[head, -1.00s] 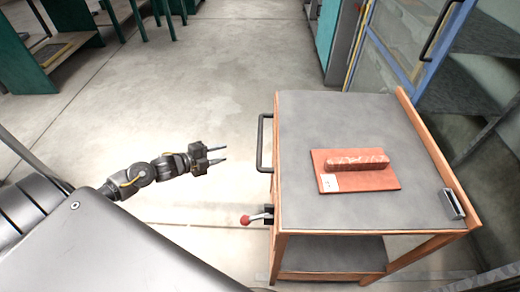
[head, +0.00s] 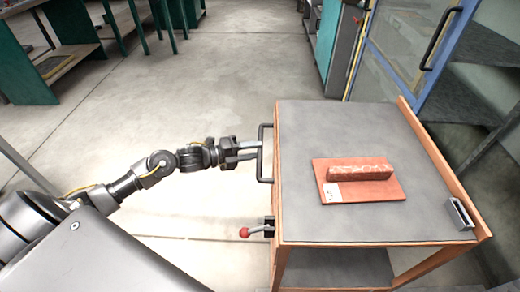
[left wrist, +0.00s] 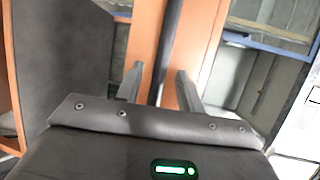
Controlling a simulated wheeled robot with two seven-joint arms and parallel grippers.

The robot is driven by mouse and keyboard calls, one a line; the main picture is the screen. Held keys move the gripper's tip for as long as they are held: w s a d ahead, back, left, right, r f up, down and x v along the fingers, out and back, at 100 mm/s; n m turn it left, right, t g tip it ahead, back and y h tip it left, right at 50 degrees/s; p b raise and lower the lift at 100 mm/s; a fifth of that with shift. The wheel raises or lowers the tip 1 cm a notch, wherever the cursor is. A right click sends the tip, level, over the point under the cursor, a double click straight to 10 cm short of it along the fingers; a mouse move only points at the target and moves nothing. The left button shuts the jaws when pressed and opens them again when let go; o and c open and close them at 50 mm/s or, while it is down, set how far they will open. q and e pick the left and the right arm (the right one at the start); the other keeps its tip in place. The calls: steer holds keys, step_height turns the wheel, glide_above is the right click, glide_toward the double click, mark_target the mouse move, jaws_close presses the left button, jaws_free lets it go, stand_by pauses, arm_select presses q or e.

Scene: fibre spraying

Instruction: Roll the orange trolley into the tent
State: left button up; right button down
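The orange trolley (head: 287,262) stands at the right in the head view, with a grey top (head: 370,125) and a black bar handle (head: 262,172) on its left side. A red-brown plate with a block (head: 360,172) lies on its top. My left gripper (head: 250,150) is at the handle. In the left wrist view the handle bar (left wrist: 169,45) runs between its fingers (left wrist: 160,85), which are apart, with gaps showing beside the bar. A blue-framed enclosure with clear panels (head: 410,40), perhaps the tent, stands behind the trolley. My right gripper is not in view.
A red-knobbed lever (head: 245,232) sticks out of the trolley's left side below the handle. A metal bracket (head: 459,213) sits on its right edge. Green-legged tables (head: 60,65) stand at the back left. The floor (head: 200,85) between is clear.

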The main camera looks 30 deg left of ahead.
arm_select(q)
steer(key=shift+x, duration=1.35)
steer(key=shift+c, duration=0.4)
jaws_close()
